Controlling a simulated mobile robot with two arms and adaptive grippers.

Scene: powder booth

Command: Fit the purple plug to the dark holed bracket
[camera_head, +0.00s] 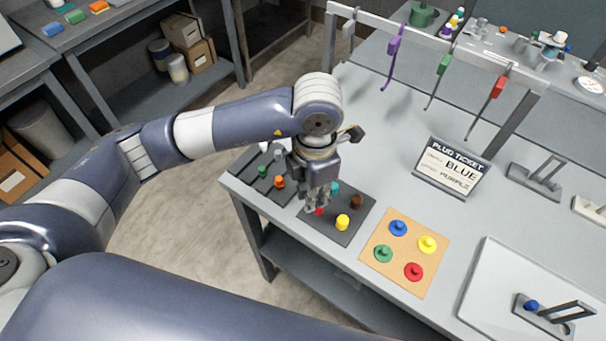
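My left gripper (317,208) points down over a dark tray (346,237), close by a red plug (319,211). I cannot tell whether its fingers touch that plug or how far they are apart. The tray also holds a teal plug (334,188), a brown plug (356,201) and a yellow plug (342,222). I cannot make out a purple plug. Another dark bracket (543,315) with a blue plug (531,305) lies on the white tray (481,296). My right gripper is out of view.
A ticket stand (451,170) reads BLUE and, less clearly, PURPLE. A tan board (377,259) holds blue, yellow, green and red plugs. Another dark tray (254,183) has green and orange plugs. A rail (437,43) with coloured hanging hooks crosses the back.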

